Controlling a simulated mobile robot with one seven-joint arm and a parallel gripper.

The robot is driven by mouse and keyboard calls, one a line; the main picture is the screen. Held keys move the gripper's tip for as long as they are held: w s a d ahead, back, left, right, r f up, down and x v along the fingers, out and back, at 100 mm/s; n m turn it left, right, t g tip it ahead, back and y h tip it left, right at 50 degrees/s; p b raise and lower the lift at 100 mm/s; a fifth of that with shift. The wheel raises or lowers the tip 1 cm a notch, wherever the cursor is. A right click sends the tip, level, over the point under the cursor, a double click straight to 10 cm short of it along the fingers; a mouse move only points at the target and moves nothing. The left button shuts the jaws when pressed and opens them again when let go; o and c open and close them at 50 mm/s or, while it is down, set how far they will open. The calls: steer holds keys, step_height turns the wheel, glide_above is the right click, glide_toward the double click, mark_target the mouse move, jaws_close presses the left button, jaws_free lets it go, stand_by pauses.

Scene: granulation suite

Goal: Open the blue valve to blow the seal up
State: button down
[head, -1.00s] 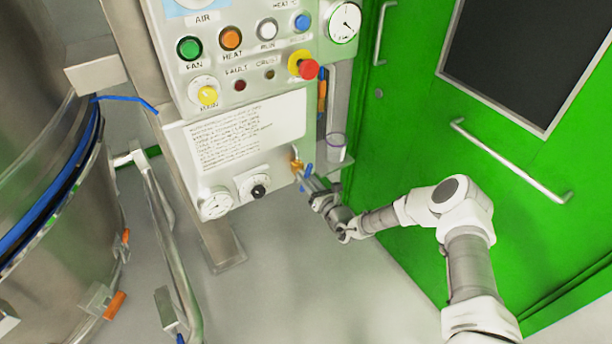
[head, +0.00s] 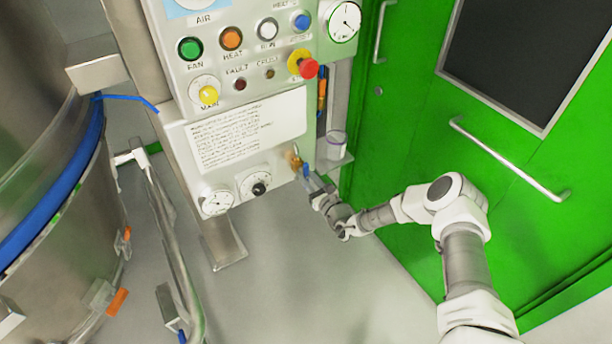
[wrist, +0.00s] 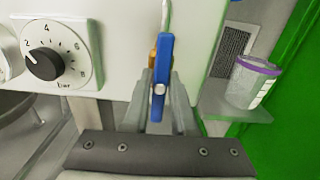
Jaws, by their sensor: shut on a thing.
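The blue valve's lever (wrist: 163,62) stands upright in the wrist view, in front of a brass fitting on the panel's lower right edge. My gripper (wrist: 158,105) is shut on this lever, with one grey finger on each side. In the head view the lever (head: 306,170) is small and partly hidden by my gripper (head: 313,189). The blue seal (head: 62,180) runs around the steel vessel at the left as a wide, full band. A thin blue hose (head: 130,99) leads to it.
The control panel (head: 228,110) carries buttons, a red emergency stop (head: 308,68) and gauges. A pressure knob (wrist: 42,65) sits left of my gripper. A clear jar (wrist: 252,82) stands on a small shelf at right. A green door (head: 420,150) is behind my arm.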

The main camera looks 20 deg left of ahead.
steer(key=c, duration=0.7)
jaws_free()
steer(key=p+v, duration=0.1)
steer(key=v, duration=1.6)
steer(key=shift+s+d+p, duration=0.15)
steer(key=shift+s+p, duration=0.1)
steer(key=shift+p, duration=0.1)
